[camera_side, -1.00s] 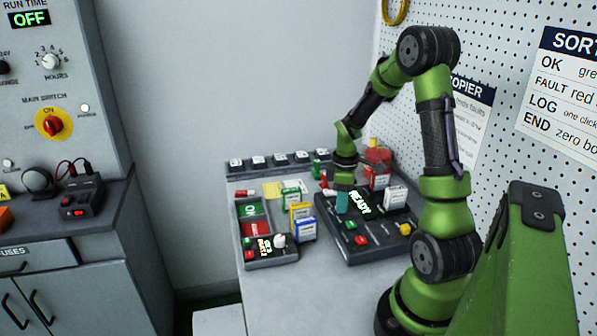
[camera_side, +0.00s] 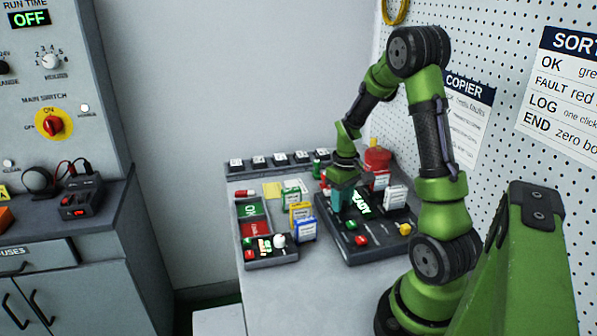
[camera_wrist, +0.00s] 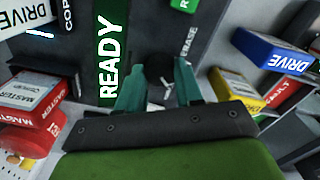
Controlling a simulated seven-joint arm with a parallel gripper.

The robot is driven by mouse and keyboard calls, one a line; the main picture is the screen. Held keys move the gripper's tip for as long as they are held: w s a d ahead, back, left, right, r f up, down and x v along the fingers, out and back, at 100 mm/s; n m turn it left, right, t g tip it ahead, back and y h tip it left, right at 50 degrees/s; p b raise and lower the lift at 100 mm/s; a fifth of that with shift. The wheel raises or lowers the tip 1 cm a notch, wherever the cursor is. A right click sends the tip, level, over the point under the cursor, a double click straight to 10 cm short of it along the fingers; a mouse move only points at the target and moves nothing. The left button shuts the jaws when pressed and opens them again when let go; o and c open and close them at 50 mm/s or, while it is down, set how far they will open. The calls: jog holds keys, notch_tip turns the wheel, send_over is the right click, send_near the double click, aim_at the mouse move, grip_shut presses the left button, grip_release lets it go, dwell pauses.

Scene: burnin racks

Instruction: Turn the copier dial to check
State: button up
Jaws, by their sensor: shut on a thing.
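The copier (camera_side: 372,250) is a dark slab on the bench in the side view, with a lit green READY display (camera_side: 361,203) and coloured buttons. The display also shows in the wrist view (camera_wrist: 111,62). My gripper (camera_side: 340,211) is down at the copier's left part, beside the display. In the wrist view its teal fingers (camera_wrist: 158,86) point down at the panel next to an ERASE label (camera_wrist: 187,48). They are shut on the copier dial, which they almost wholly hide. Its pointer and the check mark cannot be made out.
A white-labelled block (camera_side: 396,197) and a red container (camera_side: 377,160) stand at the copier's right and back. A tray (camera_side: 272,262) with coloured blocks lies to the left. Several dark blocks line the back edge. The front of the bench is clear.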

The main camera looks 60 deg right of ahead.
jog(key=shift+m, duration=0.4)
jog(key=o, duration=1)
jog(key=shift+r, duration=0.15)
notch_tip(320, 180, up, 17)
jog(key=shift+f, duration=0.15)
